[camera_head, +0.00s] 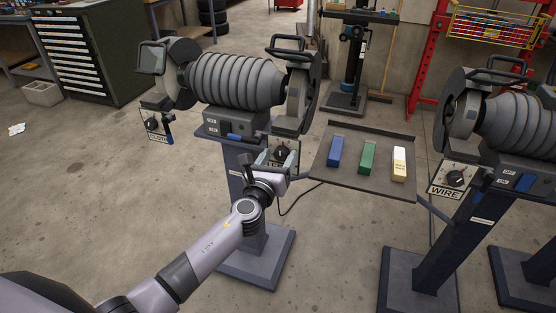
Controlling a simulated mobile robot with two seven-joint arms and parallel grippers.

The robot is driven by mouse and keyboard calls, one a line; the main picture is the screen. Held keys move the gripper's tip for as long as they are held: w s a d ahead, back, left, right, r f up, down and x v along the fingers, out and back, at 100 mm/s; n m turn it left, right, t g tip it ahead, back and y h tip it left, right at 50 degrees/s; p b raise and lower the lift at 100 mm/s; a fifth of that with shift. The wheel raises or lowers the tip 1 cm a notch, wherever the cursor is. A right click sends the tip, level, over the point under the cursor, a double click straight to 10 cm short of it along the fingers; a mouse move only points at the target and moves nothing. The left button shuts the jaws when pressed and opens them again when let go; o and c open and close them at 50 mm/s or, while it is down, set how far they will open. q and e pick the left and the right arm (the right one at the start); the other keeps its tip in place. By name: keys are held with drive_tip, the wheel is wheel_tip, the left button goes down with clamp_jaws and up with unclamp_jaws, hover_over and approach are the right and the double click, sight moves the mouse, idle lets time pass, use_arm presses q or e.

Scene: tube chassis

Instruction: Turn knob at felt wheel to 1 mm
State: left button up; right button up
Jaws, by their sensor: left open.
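The knob (281,153) is dark and round on a light plate under the right-hand wheel (299,97) of the left grinder. The plate's label is mostly hidden by my gripper, so the word cannot be read in full. My left gripper (277,158) is in front of this plate, open, with its two fingers on either side of the knob's lower part. Whether the fingers touch the knob cannot be told. The knob's pointer and scale marks are too small to read. My right gripper is not in view.
The left grinder (237,82) stands on a blue-grey pedestal. A CLOTH knob plate (153,127) is at its left. A tray (334,186) with blue, green and white-yellow bars lies right of the gripper. A second grinder with a WIRE knob plate (455,179) stands further right.

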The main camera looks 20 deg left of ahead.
use_arm(q)
drive_tip(key=c, duration=1.1)
drive_tip(key=shift+o, duration=0.2)
